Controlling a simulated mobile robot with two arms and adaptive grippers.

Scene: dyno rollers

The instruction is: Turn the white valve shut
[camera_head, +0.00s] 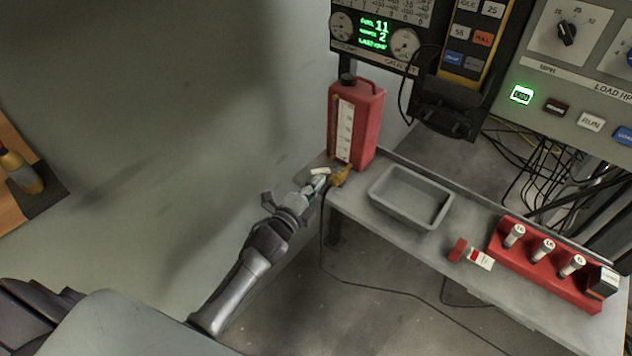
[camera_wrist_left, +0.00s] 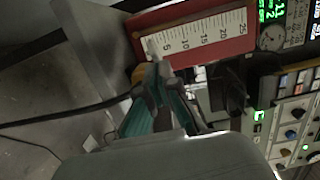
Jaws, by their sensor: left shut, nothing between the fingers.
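The white valve (camera_head: 320,171) is a small white lever by the base of a red fuel container (camera_head: 368,120), just above a brass-yellow fitting (camera_head: 340,177). My left gripper (camera_head: 320,183) is shut and empty, its tips right at the valve and partly in front of the fitting. In the left wrist view the shut fingers (camera_wrist_left: 160,76) point at the container's white scale (camera_wrist_left: 200,36), and a small white piece, likely the valve lever (camera_wrist_left: 151,47), shows just past the tips. I cannot tell whether they touch it. My right gripper is not in view.
A grey tray (camera_head: 380,198) sits on the grey bench right of the container. Further right are a red rack (camera_head: 540,270) with several white-topped pieces and a small red item (camera_head: 458,250). A dark cable hangs from the fitting. Control panels (camera_head: 580,75) stand above.

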